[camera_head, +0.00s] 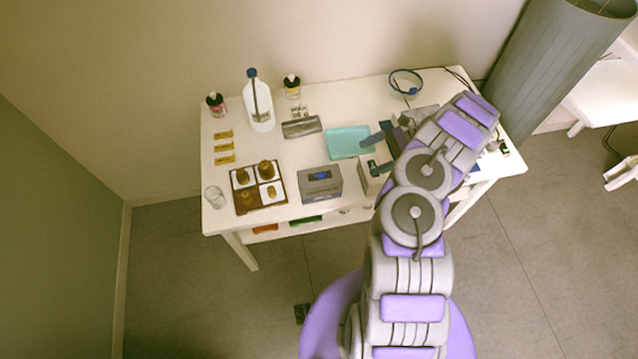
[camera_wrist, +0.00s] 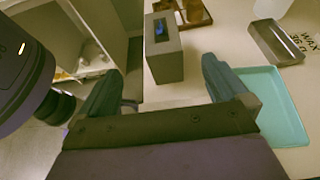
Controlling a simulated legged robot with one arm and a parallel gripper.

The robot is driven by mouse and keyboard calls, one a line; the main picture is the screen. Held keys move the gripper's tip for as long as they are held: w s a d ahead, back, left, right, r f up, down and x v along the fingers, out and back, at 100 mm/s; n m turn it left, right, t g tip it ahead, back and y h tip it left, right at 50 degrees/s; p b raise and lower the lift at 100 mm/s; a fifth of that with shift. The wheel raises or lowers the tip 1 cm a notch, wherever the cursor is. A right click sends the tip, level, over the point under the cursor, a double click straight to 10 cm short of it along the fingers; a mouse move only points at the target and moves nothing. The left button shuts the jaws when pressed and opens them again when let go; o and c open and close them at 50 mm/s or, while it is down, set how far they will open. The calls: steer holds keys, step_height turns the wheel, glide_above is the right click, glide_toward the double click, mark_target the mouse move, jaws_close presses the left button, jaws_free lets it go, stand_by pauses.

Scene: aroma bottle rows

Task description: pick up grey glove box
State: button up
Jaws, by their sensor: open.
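The grey glove box (camera_head: 320,187) stands on the white table near its front edge, with a blue opening on top. In the wrist view the grey glove box (camera_wrist: 166,58) is upright just beyond my fingertips, between their lines. My gripper (camera_head: 368,155) is open and empty, to the right of the box and apart from it, by the teal tray. In the wrist view both fingers of my gripper (camera_wrist: 161,68) show spread wide.
A wooden tray (camera_head: 240,204) with brown bottles stands left, beside a clear glass (camera_head: 214,196). A white bottle (camera_head: 260,108) stands at the back.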

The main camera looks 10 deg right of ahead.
mark_target(325, 175)
steer(key=b+x, duration=0.1)
steer(key=x, duration=1)
steer(key=shift+a+f, duration=0.2)
steer(key=shift+a, duration=0.15)
steer(key=shift+b+x, duration=0.75)
steer(key=shift+x, duration=1.1)
steer(key=shift+w+a+f, duration=0.2)
steer(key=shift+a+f, duration=0.05)
steer(key=shift+a, duration=0.3)
steer(key=shift+c, duration=1.2)
steer(key=shift+d, duration=0.2)
steer(key=c, duration=1.5)
steer(key=shift+r, duration=0.1)
